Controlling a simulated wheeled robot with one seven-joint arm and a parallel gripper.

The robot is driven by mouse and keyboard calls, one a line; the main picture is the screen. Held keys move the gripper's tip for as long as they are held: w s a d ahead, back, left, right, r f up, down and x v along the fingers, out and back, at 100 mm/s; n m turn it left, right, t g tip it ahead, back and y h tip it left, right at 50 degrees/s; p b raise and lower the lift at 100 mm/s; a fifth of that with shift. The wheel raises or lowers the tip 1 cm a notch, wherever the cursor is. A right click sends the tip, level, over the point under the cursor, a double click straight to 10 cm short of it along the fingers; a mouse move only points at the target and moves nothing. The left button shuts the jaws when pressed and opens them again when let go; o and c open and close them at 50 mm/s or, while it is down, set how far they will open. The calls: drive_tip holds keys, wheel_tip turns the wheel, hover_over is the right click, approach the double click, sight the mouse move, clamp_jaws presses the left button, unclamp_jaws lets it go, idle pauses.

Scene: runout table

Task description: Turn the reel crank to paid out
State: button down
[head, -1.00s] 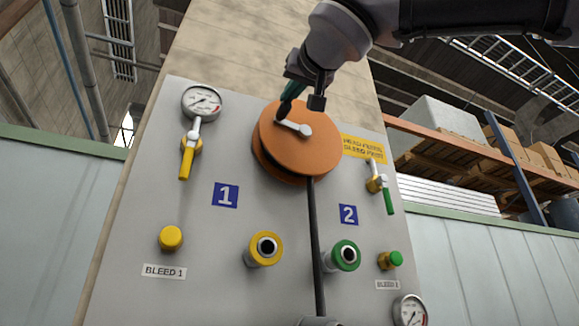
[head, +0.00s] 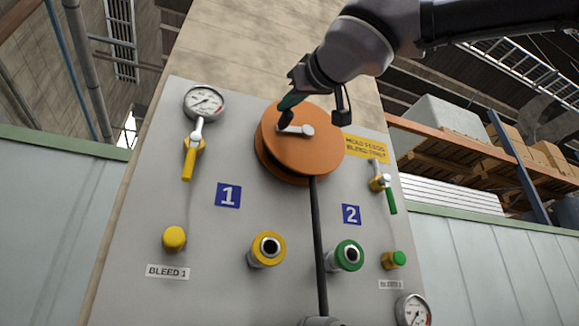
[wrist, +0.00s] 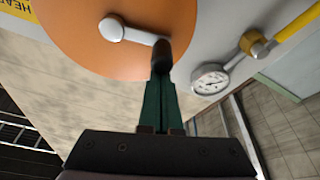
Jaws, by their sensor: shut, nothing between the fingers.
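The orange reel (head: 318,150) is mounted high on the grey panel, and part of it shows in the wrist view (wrist: 75,35). Its silver crank (head: 299,130) points left from the round hub, almost level in the head view. A dark knob (head: 286,118) stands at the crank's outer end. My gripper (head: 290,101) comes from the upper right with its green fingers shut and empty. In the wrist view, my fingertips (wrist: 160,76) meet or overlap the dark knob (wrist: 162,53). I cannot tell whether they press on it. A black hose (head: 318,240) hangs from the reel.
A gauge (head: 204,103) and yellow-handled valve (head: 190,160) are left of the reel. A green-handled valve (head: 389,196) and yellow label (head: 366,148) are right. Yellow (head: 267,250) and green (head: 347,255) ports sit below. Open panel lies between the reel and the left valve.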

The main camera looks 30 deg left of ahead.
drive_tip(key=f+n, duration=0.1)
drive_tip(key=n, duration=0.1)
drive_tip(key=f+n+g, duration=0.1)
drive_tip(key=n, duration=0.1)
drive_tip(key=n+g, duration=0.1)
drive_tip(key=shift+w+d+f+n, duration=0.15)
drive_tip(key=shift+w+f+n, duration=0.05)
drive_tip(key=shift+f+n, duration=0.2)
drive_tip(key=w+d+f+n+g, duration=0.2)
drive_tip(key=w+f+n, duration=0.1)
drive_tip(key=n, duration=0.4)
drive_tip(key=shift+w+d+f+h, duration=0.3)
drive_tip(key=shift+d+f+h, duration=0.1)
drive_tip(key=shift+f, duration=0.35)
drive_tip(key=shift+w, duration=0.1)
